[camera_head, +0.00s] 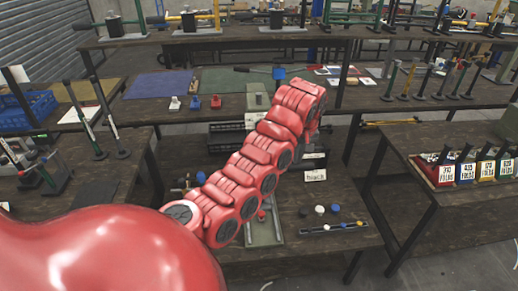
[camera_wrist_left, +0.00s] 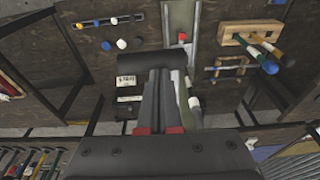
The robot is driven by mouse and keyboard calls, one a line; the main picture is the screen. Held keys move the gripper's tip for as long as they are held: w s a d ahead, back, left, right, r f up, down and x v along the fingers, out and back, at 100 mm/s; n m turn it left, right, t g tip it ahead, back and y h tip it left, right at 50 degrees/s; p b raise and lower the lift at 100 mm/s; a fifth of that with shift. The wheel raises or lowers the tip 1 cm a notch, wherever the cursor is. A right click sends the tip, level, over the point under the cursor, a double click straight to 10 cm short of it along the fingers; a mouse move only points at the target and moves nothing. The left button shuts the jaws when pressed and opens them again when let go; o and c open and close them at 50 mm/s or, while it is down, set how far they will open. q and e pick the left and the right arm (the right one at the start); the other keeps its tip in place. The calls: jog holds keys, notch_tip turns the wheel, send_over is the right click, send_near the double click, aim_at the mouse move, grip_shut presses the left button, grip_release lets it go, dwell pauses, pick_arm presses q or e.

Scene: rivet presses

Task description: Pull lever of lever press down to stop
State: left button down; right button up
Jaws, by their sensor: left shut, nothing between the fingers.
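The lever press shows in the head view as a grey-green column (camera_head: 257,97) behind my red left arm and a pale base plate (camera_head: 263,232) below it. The arm hides its middle. In the left wrist view the base plate (camera_wrist_left: 180,14) is at the top, with a small red part (camera_wrist_left: 182,37). My left gripper (camera_wrist_left: 163,74) is shut and empty, its grey fingers pointing at a thick black bar (camera_wrist_left: 135,67) that looks like the lever's grip. I cannot tell if they touch. In the head view the arm hides the gripper. My right gripper is not in view.
Several coloured knobs (camera_head: 320,210) and a metal strip (camera_head: 333,228) lie on the bench right of the press. A wooden block with handled tools (camera_wrist_left: 250,38) is beside it in the wrist view. A rear bench (camera_head: 225,104) stands behind; coloured bins (camera_head: 466,171) are right.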

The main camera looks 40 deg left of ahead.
aim_at(295, 167)
pick_arm(q)
jog(key=shift+f, duration=0.2)
jog(key=shift+b+x, duration=1.3)
jog(key=shift+x, duration=0.1)
jog(key=shift+s+f, duration=0.1)
jog(key=shift+b+x, duration=1)
jog(key=shift+x, duration=0.2)
